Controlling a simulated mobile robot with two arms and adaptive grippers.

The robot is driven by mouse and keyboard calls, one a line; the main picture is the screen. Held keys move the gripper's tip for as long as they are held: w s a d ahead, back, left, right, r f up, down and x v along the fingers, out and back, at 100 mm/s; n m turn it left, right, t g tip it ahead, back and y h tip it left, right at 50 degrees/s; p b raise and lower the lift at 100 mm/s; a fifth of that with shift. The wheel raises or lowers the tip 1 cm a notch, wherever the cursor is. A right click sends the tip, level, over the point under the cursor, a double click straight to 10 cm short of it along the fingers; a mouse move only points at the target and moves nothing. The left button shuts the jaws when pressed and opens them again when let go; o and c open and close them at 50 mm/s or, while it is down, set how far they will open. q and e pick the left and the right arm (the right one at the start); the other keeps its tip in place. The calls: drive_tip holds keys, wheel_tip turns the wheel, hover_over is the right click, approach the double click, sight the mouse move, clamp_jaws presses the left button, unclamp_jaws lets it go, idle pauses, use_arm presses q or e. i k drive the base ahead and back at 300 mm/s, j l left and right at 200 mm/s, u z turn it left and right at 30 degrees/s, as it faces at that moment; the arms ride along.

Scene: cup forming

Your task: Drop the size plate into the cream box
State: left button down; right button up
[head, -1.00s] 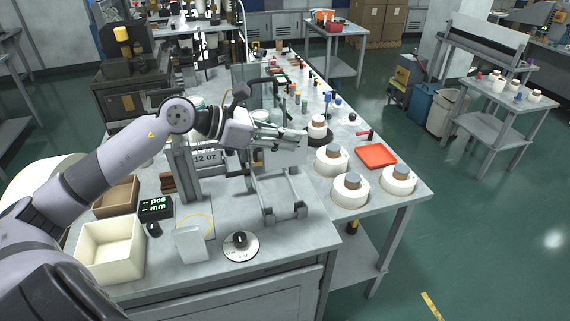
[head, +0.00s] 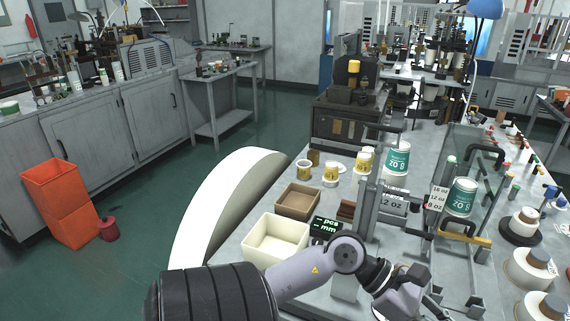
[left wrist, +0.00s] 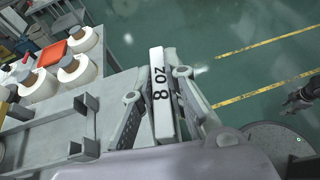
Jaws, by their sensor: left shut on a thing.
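The size plate (left wrist: 161,95) is a narrow white bar marked "8 oz" in the left wrist view. My left gripper (left wrist: 157,68) is shut on it, with a finger on each side. In the head view the left gripper (head: 432,303) is at the bottom right, partly cut off, and the plate cannot be made out there. The open cream box (head: 262,258) stands on the bench, left of the gripper and apart from it; it looks empty. A dark gripper-like shape, probably my right gripper (left wrist: 300,98), shows at the right edge of the left wrist view.
A brown tray (head: 297,201) stands behind the cream box, and a black "pcs mm" display (head: 326,228) beside it. Green cups (head: 397,160) and white rolls (head: 530,268) stand on the bench.

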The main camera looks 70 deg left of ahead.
sight(280, 255)
drive_tip(key=u, duration=1.9)
